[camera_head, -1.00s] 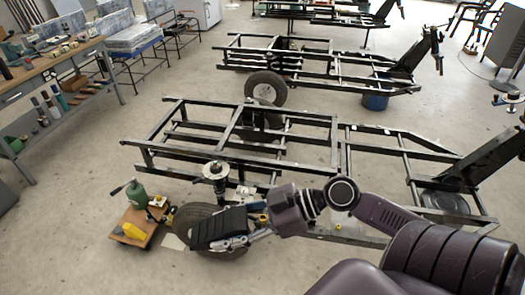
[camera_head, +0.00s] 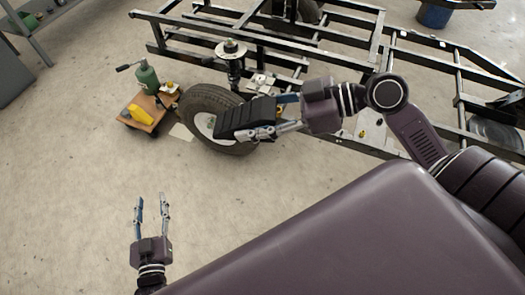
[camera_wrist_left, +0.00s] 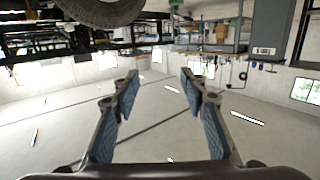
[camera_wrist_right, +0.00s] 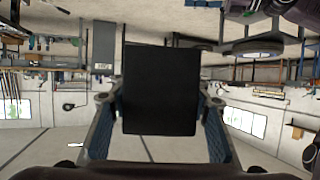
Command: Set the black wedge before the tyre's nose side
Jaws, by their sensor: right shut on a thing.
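The black wedge (camera_head: 246,119) is ribbed and held by my right gripper (camera_head: 281,118), which is shut on it. In the head view it overlaps the tyre (camera_head: 204,101), covering part of its face; I cannot tell the gap between them. In the right wrist view the wedge (camera_wrist_right: 160,90) fills the space between the fingers. The tyre stands upright beside the frame, below a spring unit (camera_head: 232,62). My left gripper (camera_head: 152,212) is open and empty above bare floor at the lower left. The tyre also shows at the top of the left wrist view (camera_wrist_left: 100,10).
The black metal frame (camera_head: 310,52) stretches behind and right. The floor (camera_head: 70,170) in front and left is clear.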

